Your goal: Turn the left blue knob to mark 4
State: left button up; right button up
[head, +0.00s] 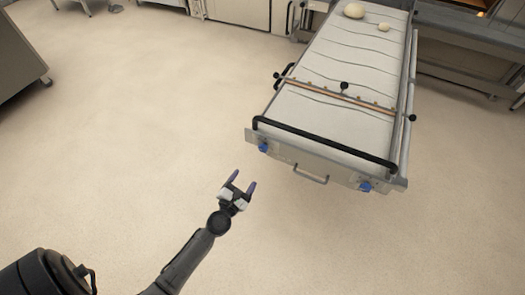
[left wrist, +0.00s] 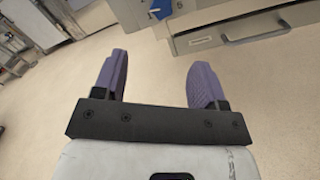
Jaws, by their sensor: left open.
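The left blue knob (head: 263,147) is on the front panel of the long loader, near its left corner. It also shows at the top of the left wrist view (left wrist: 161,9), with printed marks beside it; I cannot tell which mark it points to. A second blue knob (head: 366,186) is at the right of the same panel. My left gripper (head: 239,182) is open and empty, in front of and apart from the panel, with the left knob beyond its purple fingers in the left wrist view (left wrist: 155,82). My right gripper is not in view.
The loader's white belt (head: 330,115) carries two pale dough pieces (head: 354,10) at its far end. A black bar (head: 320,143) runs above the front panel, and a handle (head: 311,175) sits between the knobs. The floor around my left gripper is clear.

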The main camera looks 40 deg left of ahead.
aim_at(261, 151)
pick_arm(q)
jog(key=shift+n, duration=0.3)
jog(key=b+x, duration=0.1)
jog(key=x, duration=1.3)
jog(key=shift+d, duration=0.15)
jog(key=shift+c, duration=0.3)
jog(key=c, duration=0.9)
jog(key=shift+o, duration=0.2)
